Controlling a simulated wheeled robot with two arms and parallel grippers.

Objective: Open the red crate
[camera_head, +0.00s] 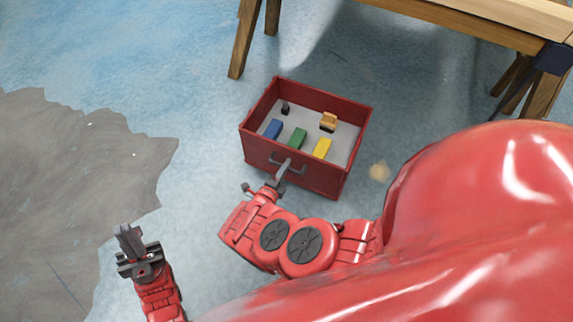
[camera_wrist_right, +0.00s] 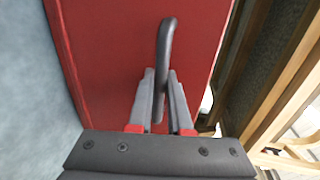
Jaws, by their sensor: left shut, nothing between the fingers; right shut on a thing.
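The red crate (camera_head: 263,152) stands on the floor in the head view, its open top showing a grey inside. A dark grey bar handle (camera_head: 291,161) is on its near wall. My right gripper (camera_head: 284,170) is at that handle, shut on it. In the right wrist view the handle (camera_wrist_right: 166,60) runs between the fingers of my right gripper (camera_wrist_right: 162,98), in front of the red wall (camera_wrist_right: 110,50). My left gripper (camera_head: 129,236) is at the lower left of the head view, shut and empty, well away from the crate.
In the crate lie a blue block (camera_head: 273,129), a green block (camera_head: 298,138), a yellow block (camera_head: 322,148), an orange-tan toy piece (camera_head: 328,121) and a small dark object (camera_head: 285,108). A wooden table (camera_head: 470,25) stands behind, its legs near the crate. Floor to the left is clear.

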